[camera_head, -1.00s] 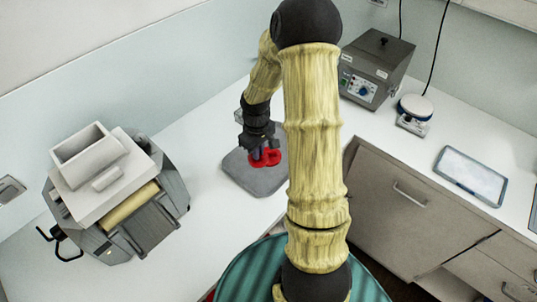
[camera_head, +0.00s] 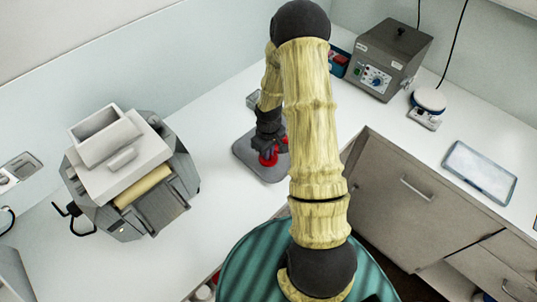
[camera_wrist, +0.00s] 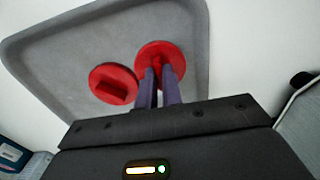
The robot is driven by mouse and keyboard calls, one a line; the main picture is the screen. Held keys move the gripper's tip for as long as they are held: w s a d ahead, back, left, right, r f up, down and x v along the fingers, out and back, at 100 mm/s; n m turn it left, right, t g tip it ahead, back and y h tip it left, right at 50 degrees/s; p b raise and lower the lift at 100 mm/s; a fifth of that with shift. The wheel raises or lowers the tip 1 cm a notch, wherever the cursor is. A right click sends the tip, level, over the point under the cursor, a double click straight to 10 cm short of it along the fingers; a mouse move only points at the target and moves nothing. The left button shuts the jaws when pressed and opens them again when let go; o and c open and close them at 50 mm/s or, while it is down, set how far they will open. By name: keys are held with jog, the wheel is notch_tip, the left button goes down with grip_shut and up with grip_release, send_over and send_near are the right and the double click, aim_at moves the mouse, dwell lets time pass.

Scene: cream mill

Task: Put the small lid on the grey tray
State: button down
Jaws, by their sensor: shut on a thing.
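The grey tray (camera_head: 243,152) lies flat on the white worktop; it also fills the upper left of the wrist view (camera_wrist: 60,55). My gripper (camera_head: 268,150) is over the tray. In the wrist view its two purple fingers (camera_wrist: 158,74) are shut on a round red lid (camera_wrist: 165,50), within the tray's outline. I cannot tell whether this lid touches the tray. A second red lid (camera_wrist: 107,77) with a raised block-shaped grip lies on the tray, just left of the held one. In the head view the red (camera_head: 267,160) is partly hidden by my gripper.
A grey-white mill (camera_head: 120,160) with a hopper stands left on the worktop. A grey box with a dial (camera_head: 385,62), a small round-topped device (camera_head: 428,105) and a white-blue flat tray (camera_head: 480,172) are at right. Worktop between mill and grey tray is clear.

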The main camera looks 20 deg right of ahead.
jog(key=shift+f, duration=1.15)
jog(key=shift+f, duration=0.1)
jog(key=shift+f, duration=0.1)
jog(key=c, duration=1.6)
grip_release()
jog(key=shift+o, duration=0.2)
notch_tip(320, 180, up, 12)
jog(key=b, duration=0.2)
jog(key=shift+r+b, duration=0.2)
jog(key=shift+b, duration=0.1)
jog(key=shift+s, duration=0.1)
jog(key=shift+a+r, duration=0.1)
jog(key=shift+a, duration=0.05)
